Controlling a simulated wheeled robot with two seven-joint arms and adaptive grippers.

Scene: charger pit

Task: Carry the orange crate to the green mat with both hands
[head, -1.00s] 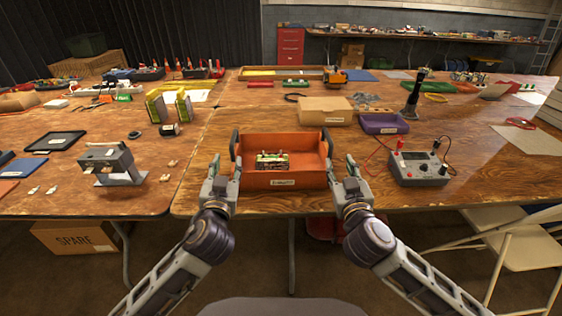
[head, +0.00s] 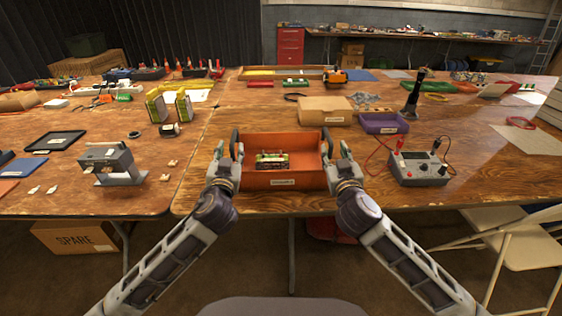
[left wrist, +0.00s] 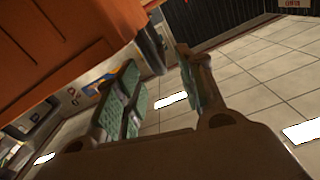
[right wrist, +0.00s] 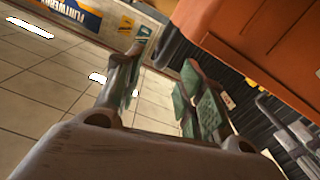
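The orange crate (head: 255,182) stands at the front edge of the wooden table, with a small green and metal item (head: 272,161) inside. It has a dark handle at each side. My left gripper (head: 230,155) is at its left handle; in the left wrist view its fingers (left wrist: 160,90) are spread apart, with the dark handle end (left wrist: 150,48) near the gap. My right gripper (head: 336,153) is at the right handle; its fingers (right wrist: 160,85) are also apart, with the handle (right wrist: 167,42) near the gap. A flat green item (head: 437,86), perhaps the mat, lies far right.
A meter box with leads (head: 418,170) stands right of the crate. A tan box (head: 325,112) and purple bin (head: 383,124) are behind it. A grey device (head: 115,165) stands left. A folding chair (head: 520,240) is at right. The tabletop just left of the crate is clear.

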